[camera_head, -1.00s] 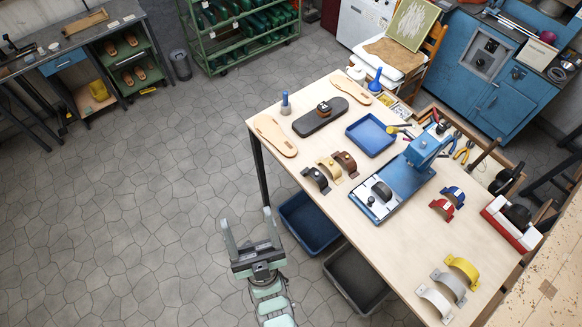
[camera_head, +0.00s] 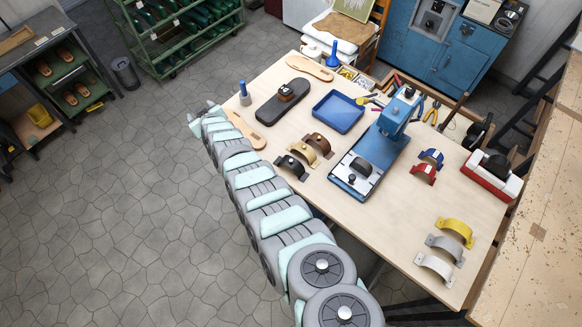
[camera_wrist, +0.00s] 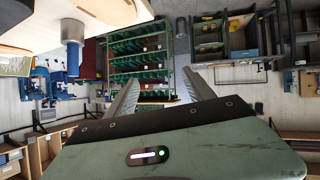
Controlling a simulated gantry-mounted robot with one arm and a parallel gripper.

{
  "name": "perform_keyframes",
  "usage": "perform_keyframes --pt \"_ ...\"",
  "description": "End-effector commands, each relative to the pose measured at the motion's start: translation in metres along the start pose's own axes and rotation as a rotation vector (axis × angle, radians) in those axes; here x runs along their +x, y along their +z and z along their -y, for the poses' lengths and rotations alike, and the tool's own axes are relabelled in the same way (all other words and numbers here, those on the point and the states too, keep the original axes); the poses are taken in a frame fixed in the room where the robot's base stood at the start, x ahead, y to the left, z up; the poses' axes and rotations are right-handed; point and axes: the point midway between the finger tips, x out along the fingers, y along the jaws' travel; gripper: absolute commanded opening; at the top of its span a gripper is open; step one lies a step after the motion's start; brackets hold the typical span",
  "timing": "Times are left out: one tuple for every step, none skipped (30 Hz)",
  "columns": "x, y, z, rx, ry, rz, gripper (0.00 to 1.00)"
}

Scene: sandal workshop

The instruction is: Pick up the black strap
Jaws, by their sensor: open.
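The black strap (camera_head: 293,167) is a dark arched band with flat ends. It stands on the wooden table (camera_head: 395,205) near its left front edge, at the near end of a row with a tan strap (camera_head: 303,154) and a brown strap (camera_head: 318,143). My gripper (camera_head: 205,108) is beyond the table's left edge, up and left of the strap in the head view, apart from it. Its two fingers also show spread and empty in the wrist view (camera_wrist: 160,88). The black strap is not seen in the wrist view.
A blue-handled tool (camera_head: 244,93) stands upright by a tan sole (camera_head: 246,131) near my gripper. A blue press (camera_head: 385,143) stands right of the straps; a blue tray (camera_head: 338,111) lies behind. Red, blue, yellow, grey and white straps are further right.

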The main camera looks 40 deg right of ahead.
Motion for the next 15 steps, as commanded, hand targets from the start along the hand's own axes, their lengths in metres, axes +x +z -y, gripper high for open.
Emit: perform_keyframes --pt "-0.002 0.008 -0.015 -0.030 -0.023 0.078 0.62" --pt "-0.005 0.015 -0.022 -0.047 -0.039 0.127 0.62" --pt "-0.012 0.025 -0.031 -0.071 -0.062 0.194 0.62" --pt "-0.018 0.034 -0.037 -0.087 -0.082 0.248 0.62" --pt "-0.026 0.041 -0.044 -0.104 -0.098 0.297 0.62" --pt "-0.039 0.054 -0.055 -0.124 -0.121 0.371 0.62" --pt "-0.050 0.063 -0.063 -0.140 -0.137 0.423 0.62" --pt "-0.062 0.071 -0.073 -0.154 -0.152 0.477 0.62" --pt "-0.080 0.086 -0.084 -0.171 -0.175 0.550 0.62" --pt "-0.094 0.092 -0.092 -0.182 -0.188 0.598 0.62" --pt "-0.110 0.103 -0.101 -0.190 -0.204 0.652 0.62" --pt "-0.130 0.113 -0.112 -0.198 -0.220 0.714 0.62" --pt "-0.145 0.120 -0.119 -0.203 -0.233 0.759 0.62" --pt "-0.160 0.128 -0.126 -0.205 -0.245 0.802 0.62" --pt "-0.178 0.136 -0.134 -0.208 -0.258 0.853 0.62"
